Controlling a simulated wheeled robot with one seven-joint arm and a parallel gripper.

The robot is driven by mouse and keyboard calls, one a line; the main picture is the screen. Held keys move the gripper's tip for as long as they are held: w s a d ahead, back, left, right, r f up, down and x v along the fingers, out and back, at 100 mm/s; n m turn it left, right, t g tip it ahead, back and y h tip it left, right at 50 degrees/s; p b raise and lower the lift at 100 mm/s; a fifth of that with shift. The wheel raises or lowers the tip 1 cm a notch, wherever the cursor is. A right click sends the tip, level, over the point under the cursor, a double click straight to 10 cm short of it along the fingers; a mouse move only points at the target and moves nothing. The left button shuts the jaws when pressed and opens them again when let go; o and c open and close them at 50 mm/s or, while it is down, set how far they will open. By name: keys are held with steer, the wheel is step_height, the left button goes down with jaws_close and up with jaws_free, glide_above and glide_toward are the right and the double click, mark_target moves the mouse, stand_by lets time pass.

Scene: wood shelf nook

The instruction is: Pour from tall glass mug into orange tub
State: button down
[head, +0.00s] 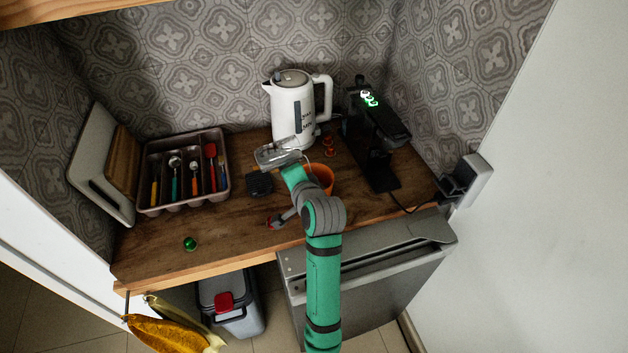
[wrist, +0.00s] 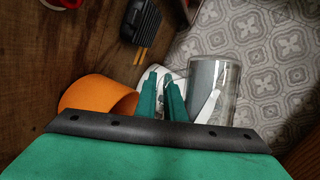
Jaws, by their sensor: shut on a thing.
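The tall glass mug (head: 279,153) is clear and lies tilted far over in the air, left of the kettle's foot in the head view. In the wrist view the mug (wrist: 226,85) is right of my fingers. My gripper (wrist: 161,92) is shut on the mug, seemingly at its handle side; the exact contact is hard to see. The orange tub (head: 323,176) stands on the wooden counter, partly hidden behind my arm. In the wrist view the tub (wrist: 98,92) is left of my fingers, apart from the mug. I cannot tell what the mug holds.
A white kettle (head: 291,108) stands at the back, with a black machine (head: 374,140) to its right. A cutlery tray (head: 184,198) is at the left. A green ball (head: 190,244) sits near the front edge.

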steer(key=shift+d+r, duration=0.15)
steer(key=shift+d, duration=0.1)
steer(key=shift+a+r+m+y, duration=0.1)
steer(key=shift+a+m+y, duration=0.05)
steer(key=shift+m+y, duration=0.15)
steer(key=shift+d+r+m, duration=0.2)
steer(key=shift+d+m, duration=0.05)
steer(key=shift+m, duration=0.05)
stand_by(0.7)
steer(key=shift+a+f+m+y+p, duration=0.1)
steer(key=shift+f+m+y+p, duration=0.1)
steer(key=shift+m+y+p, duration=0.25)
stand_by(0.6)
steer(key=shift+a+f+t+y, duration=0.1)
steer(key=shift+a+t+y, duration=0.2)
steer(key=shift+a+y, duration=0.1)
steer(key=shift+d+m, duration=0.25)
steer(key=shift+d, duration=0.05)
steer(key=shift+w+a+f, duration=0.1)
steer(key=shift+a+f, duration=0.05)
steer(key=shift+a, duration=0.05)
stand_by(0.3)
